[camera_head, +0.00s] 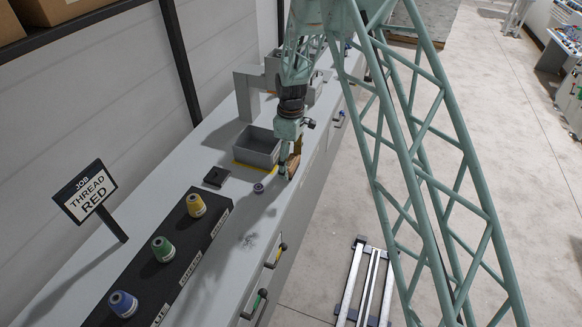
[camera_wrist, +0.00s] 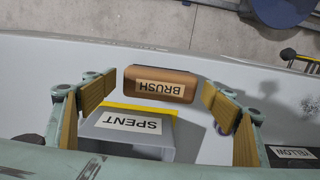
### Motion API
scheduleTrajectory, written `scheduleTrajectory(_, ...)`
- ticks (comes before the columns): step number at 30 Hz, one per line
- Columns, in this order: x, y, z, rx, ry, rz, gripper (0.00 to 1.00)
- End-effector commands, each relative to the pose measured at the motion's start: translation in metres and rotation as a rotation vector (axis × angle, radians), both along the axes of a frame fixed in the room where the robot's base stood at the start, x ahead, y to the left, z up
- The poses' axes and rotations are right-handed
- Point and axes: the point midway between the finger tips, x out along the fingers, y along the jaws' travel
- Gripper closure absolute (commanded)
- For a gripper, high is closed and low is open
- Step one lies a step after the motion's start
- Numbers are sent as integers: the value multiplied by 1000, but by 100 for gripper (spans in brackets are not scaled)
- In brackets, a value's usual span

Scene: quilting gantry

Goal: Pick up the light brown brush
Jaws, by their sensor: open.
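The light brown brush (camera_wrist: 158,84) is a rounded block with a label reading BRUSH, upside down in the wrist view. It sits between the two finger pads of my gripper (camera_wrist: 160,100), with a gap on both sides. In the head view my gripper (camera_head: 290,160) is low over the counter, beside the grey bin. A brown patch, apparently the brush (camera_head: 294,166), shows at the fingers, partly hidden by them. My gripper is open and holds nothing.
A grey bin labelled SPENT (camera_wrist: 130,122) stands close to the brush. A small spool (camera_head: 258,188) and a black block (camera_head: 216,176) lie nearby. Yellow, green and blue cones stand on a dark strip (camera_head: 172,255). The counter edge is close on the right.

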Motion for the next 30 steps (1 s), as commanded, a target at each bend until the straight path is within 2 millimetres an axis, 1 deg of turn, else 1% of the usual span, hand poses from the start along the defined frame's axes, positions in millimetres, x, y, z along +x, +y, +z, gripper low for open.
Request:
scheduleTrajectory(5, 0, 0, 0, 0, 0, 0, 22)
scheduleTrajectory(14, 0, 0, 0, 0, 0, 0, 49)
scheduleTrajectory(24, 0, 0, 1, 0, 0, 0, 49)
scheduleTrajectory(30, 0, 0, 6, 0, 0, 0, 49)
